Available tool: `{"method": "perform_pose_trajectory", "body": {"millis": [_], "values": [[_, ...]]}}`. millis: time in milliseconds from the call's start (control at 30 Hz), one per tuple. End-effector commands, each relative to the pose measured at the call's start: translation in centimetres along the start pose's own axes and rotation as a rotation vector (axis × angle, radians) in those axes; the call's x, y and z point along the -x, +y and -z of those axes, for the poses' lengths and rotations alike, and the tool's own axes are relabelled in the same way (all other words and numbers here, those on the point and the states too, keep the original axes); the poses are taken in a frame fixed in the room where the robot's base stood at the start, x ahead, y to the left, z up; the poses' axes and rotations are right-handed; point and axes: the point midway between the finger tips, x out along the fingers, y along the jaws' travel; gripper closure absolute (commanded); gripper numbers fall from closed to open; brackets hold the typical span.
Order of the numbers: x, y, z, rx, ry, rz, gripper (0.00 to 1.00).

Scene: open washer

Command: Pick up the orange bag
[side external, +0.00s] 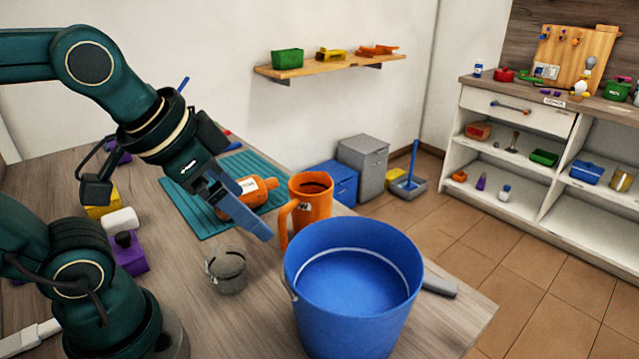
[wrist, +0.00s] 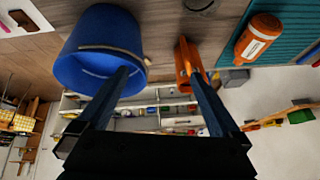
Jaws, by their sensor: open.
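I cannot make out an orange bag for certain in either view. Orange things that do show are a jug (side external: 311,200) with a handle, standing on the table, and a bottle (side external: 257,190) with a white label, lying on the teal mat. The wrist view also shows the jug (wrist: 184,57) by one fingertip and the bottle (wrist: 258,38) further right. My gripper (side external: 266,236) is open and empty, tilted down above the table, between the glass jar and the jug in the side view. Its two fingers are apart in the wrist view (wrist: 160,76).
A large blue bucket (side external: 383,320) stands at the table's front, close to the jug. A clear jar (side external: 228,270) stands left of it. A purple object (side external: 131,256) is beside my arm. A wall shelf (side external: 330,70) and a white cabinet (side external: 515,118) are further off.

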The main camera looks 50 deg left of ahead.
Motion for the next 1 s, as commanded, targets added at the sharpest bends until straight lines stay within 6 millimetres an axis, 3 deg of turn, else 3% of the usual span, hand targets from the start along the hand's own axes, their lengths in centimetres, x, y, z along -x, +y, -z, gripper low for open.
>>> {"method": "perform_pose_trajectory", "body": {"millis": [100, 300, 500, 667, 800, 1000], "values": [[-0.4, -2.3, 2.8, -0.046, -0.028, 0.052, 0.0], [-2.7, -7.2, 6.3, -0.092, -0.118, 0.133, 0.0], [-6.7, -13.3, 7.7, -0.099, -0.242, 0.189, 0.0], [-10.6, -18.3, 6.6, -0.073, -0.354, 0.208, 0.0], [-13.8, -21.8, 4.1, -0.025, -0.446, 0.204, 0.0], [-16.6, -23.7, 0.6, 0.046, -0.535, 0.176, 0.0]]}}
